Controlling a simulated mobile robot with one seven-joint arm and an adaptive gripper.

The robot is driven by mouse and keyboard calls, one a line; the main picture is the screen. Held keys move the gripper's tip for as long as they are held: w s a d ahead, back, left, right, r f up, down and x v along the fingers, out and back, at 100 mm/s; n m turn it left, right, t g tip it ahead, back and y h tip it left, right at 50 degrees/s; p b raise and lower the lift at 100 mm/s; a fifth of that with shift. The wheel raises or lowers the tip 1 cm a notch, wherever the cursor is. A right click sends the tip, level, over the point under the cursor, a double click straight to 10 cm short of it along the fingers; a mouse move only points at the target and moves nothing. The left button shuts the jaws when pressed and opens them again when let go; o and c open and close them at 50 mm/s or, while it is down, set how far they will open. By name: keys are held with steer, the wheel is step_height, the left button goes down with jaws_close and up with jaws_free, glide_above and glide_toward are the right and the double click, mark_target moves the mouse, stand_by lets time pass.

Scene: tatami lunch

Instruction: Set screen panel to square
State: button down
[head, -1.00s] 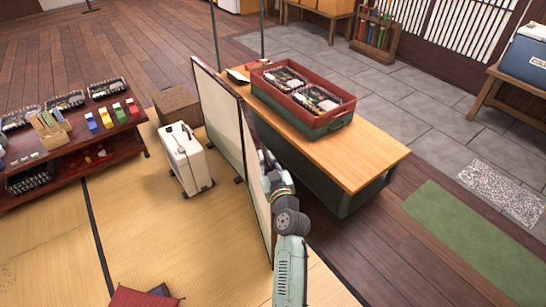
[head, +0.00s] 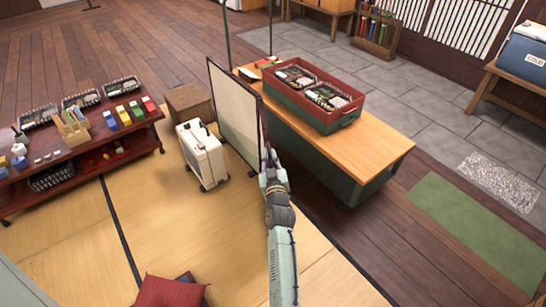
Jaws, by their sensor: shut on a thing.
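The folding screen stands on the tatami beside the wooden table. Its far panel (head: 238,112) shows a cream face in a dark frame. The near panel is seen only as a thin dark edge at the right end of that face, mostly hidden or edge-on. My gripper (head: 268,157) is at this edge, shut on the screen panel, with my arm reaching up from the bottom. The fingertips are small and partly hidden, so the exact grip point is unclear.
A white suitcase (head: 202,155) stands just left of the screen, with a brown box (head: 189,103) behind it. The wooden table (head: 370,146) with a red-green crate (head: 345,117) is close on the right. A red cushion (head: 170,292) lies in front. Tatami at front centre is clear.

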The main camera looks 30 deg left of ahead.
stand_by(0.5)
steer(key=c, duration=1.7)
jaws_free()
steer(key=shift+o, duration=0.2)
steer(key=v, duration=1.2)
steer(key=shift+c, duration=0.3)
